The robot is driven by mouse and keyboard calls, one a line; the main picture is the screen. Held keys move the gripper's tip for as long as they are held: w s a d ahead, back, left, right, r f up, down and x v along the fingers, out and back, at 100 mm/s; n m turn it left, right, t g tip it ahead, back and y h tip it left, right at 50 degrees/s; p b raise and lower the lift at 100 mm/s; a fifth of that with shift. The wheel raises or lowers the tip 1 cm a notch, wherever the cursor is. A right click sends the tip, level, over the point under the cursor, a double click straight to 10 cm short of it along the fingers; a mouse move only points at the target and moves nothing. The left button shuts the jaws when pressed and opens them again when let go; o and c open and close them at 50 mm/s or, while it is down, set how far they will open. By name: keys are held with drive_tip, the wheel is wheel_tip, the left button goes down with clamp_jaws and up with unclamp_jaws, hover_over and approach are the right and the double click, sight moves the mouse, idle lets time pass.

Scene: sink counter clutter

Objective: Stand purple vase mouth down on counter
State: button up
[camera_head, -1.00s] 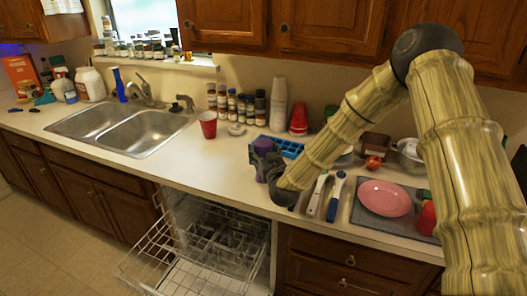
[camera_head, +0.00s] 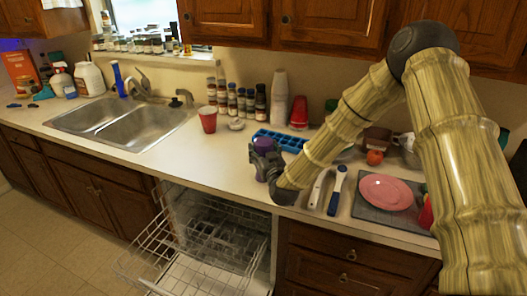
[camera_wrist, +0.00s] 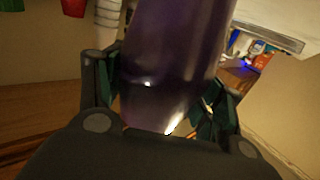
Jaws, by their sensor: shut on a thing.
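The purple vase (camera_head: 263,144) is in my gripper (camera_head: 265,162), near the front of the counter (camera_head: 225,160) in the head view. In the wrist view the vase (camera_wrist: 175,55) is a dark, glossy purple body running up out of the frame. My gripper's fingers (camera_wrist: 165,98) are shut on it, one on each side. I cannot tell which end is the mouth, or whether the vase touches the counter.
A blue tray (camera_head: 280,141) lies just behind the gripper. White-handled (camera_head: 318,188) and blue-handled (camera_head: 337,190) utensils and a pink plate (camera_head: 386,191) lie to the right. A red cup (camera_head: 208,120) stands to the left. An open dishwasher (camera_head: 205,250) is below. Counter left of the gripper is clear.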

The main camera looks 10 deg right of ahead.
drive_tip(key=shift+f+b, duration=0.4)
drive_tip(key=shift+f, duration=0.1)
idle(0.4)
drive_tip(key=o, duration=1.4)
drive_tip(key=shift+c, duration=0.2)
drive_tip(key=s, duration=1.2)
drive_tip(key=shift+d, duration=0.35)
